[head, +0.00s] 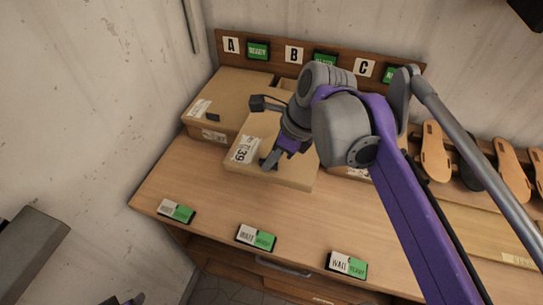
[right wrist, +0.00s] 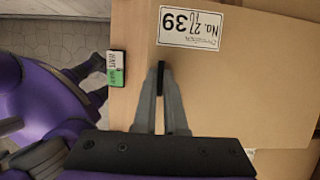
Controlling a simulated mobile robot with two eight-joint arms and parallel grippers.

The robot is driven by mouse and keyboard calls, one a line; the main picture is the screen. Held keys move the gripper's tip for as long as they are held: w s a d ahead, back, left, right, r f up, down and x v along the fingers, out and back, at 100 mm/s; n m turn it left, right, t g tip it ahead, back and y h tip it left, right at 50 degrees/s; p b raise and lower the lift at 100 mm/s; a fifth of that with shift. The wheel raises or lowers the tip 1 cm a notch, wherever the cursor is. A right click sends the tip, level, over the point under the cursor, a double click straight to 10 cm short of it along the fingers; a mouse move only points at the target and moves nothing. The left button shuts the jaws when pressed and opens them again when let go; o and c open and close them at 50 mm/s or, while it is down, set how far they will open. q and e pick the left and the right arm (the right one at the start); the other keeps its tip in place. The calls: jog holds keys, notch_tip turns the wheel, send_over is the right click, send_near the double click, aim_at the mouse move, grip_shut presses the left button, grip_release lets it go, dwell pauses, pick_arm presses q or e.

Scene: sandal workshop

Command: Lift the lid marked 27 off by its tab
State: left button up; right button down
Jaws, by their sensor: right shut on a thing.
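The lid (head: 292,173) is a shallow tan cardboard lid in front of the B sign. My right gripper (head: 268,163) comes down over the lid's front edge beside the label. In the right wrist view its fingers (right wrist: 161,92) are shut on the small black tab (right wrist: 161,75). The lid lies farther forward than the neighbouring box's front; whether it is clear of its box I cannot tell.
A closed box (head: 235,92) with a black tab stands left under sign A. Another box (head: 352,173) is partly hidden behind my arm near sign C. Green-and-white cards (head: 256,237) line the table's front edge. Sandals (head: 434,150) stand at the right. The front tabletop (head: 185,175) is mostly clear.

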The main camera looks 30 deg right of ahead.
pick_arm(q)
jog(key=shift+r, duration=0.1)
pick_arm(e)
jog(key=shift+s+a, duration=0.1)
pick_arm(q)
jog(key=r+p, duration=0.1)
jog(key=w+r+p, duration=0.1)
jog(key=r, duration=0.1)
jog(key=shift+w, duration=0.2)
pick_arm(e)
jog(key=s+a+r, duration=0.3)
jog(key=s+a, duration=0.1)
jog(key=a, duration=0.2)
jog(key=shift+s, duration=0.4)
pick_arm(q)
jog(key=shift+s, duration=0.1)
dwell(0.4)
